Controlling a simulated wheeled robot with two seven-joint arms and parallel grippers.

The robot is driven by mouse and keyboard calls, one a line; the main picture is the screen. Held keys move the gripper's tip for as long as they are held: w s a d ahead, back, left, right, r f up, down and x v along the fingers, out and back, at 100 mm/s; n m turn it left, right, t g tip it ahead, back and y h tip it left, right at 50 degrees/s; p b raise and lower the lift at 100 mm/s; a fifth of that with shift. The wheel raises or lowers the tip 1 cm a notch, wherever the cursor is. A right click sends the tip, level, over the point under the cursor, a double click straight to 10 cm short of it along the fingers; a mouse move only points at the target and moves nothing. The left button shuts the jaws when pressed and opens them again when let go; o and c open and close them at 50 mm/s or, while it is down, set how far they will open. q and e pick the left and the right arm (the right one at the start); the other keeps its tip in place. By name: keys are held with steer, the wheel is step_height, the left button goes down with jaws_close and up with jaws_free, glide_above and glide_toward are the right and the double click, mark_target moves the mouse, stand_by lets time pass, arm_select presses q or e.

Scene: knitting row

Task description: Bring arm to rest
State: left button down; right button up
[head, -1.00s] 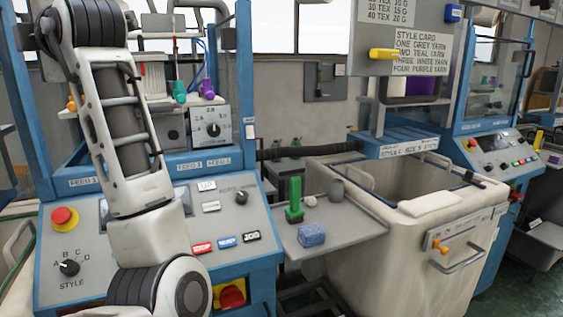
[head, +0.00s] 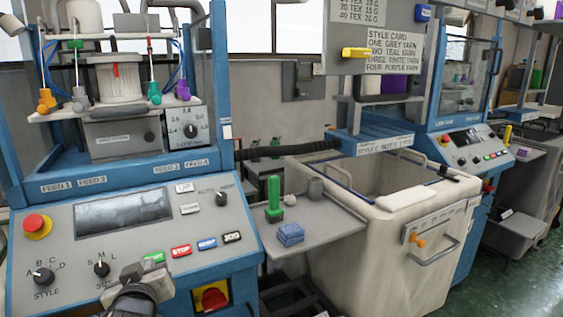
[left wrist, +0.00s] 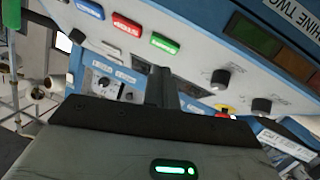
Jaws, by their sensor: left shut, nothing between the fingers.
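My left gripper (head: 133,275) shows at the bottom of the head view, in front of the lower edge of the knitting machine's control panel (head: 130,255). In the left wrist view its dark fingers (left wrist: 162,85) are together and empty. That view looks across the panel, tilted, with the blue, red and green buttons (left wrist: 165,43) and two black knobs beyond the fingers. I cannot tell whether the gripper touches the panel. My right gripper is in neither view.
A grey side shelf (head: 325,232) holds a green tool (head: 273,195), a blue block (head: 290,234) and small grey items. A large white bin (head: 375,260) stands to the right. A red emergency button (head: 37,225) is at the panel's left. Green floor (head: 485,285) is clear at right.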

arm_select(q)
steer(key=s+d+f+m+g+h, duration=0.2)
steer(key=s+d+f+m+h, duration=0.2)
steer(key=s+f, duration=0.7)
steer(key=s+d+f+m+g+h, duration=0.2)
steer(key=s+d+f, duration=0.6)
steer(key=s, duration=0.6)
step_height(320, 180, down, 3)
steer(key=m+h, duration=0.1)
steer(key=m, duration=0.1)
steer(key=shift+s+m+g+h, duration=0.15)
steer(key=shift+m+g+h, duration=0.15)
steer(key=shift+m+h, duration=0.1)
steer(key=shift+r, duration=0.1)
